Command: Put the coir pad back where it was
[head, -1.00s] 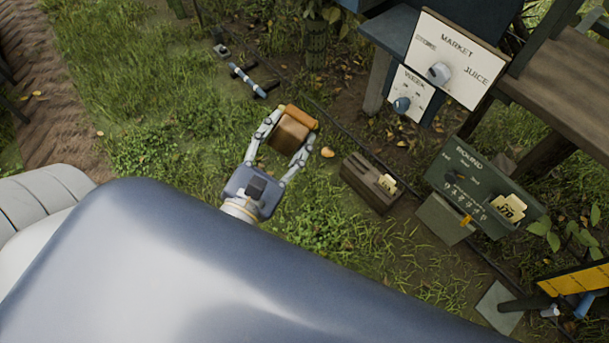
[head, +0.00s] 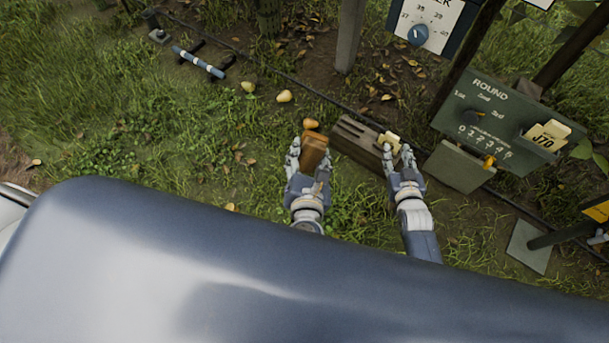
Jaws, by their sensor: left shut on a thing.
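A brown block (head: 314,153), which looks like the coir pad, is between the fingers of my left gripper (head: 308,163) in the head view. The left gripper is shut on it, and the pad is tilted above the grass just left of a slotted wooden block (head: 352,143). My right gripper (head: 398,157) has its fingers apart at the right end of that wooden block. A pale yellow tag (head: 389,139) shows just beyond its fingertips; I cannot tell whether they touch it.
A pear-like orange fruit (head: 311,124) lies just beyond the pad. Two yellow pears (head: 284,96) lie farther back. A green ROUND panel (head: 495,122) with a J70 tag stands at the right. A blue-and-white bar (head: 199,62) lies at upper left. Grass at left is open.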

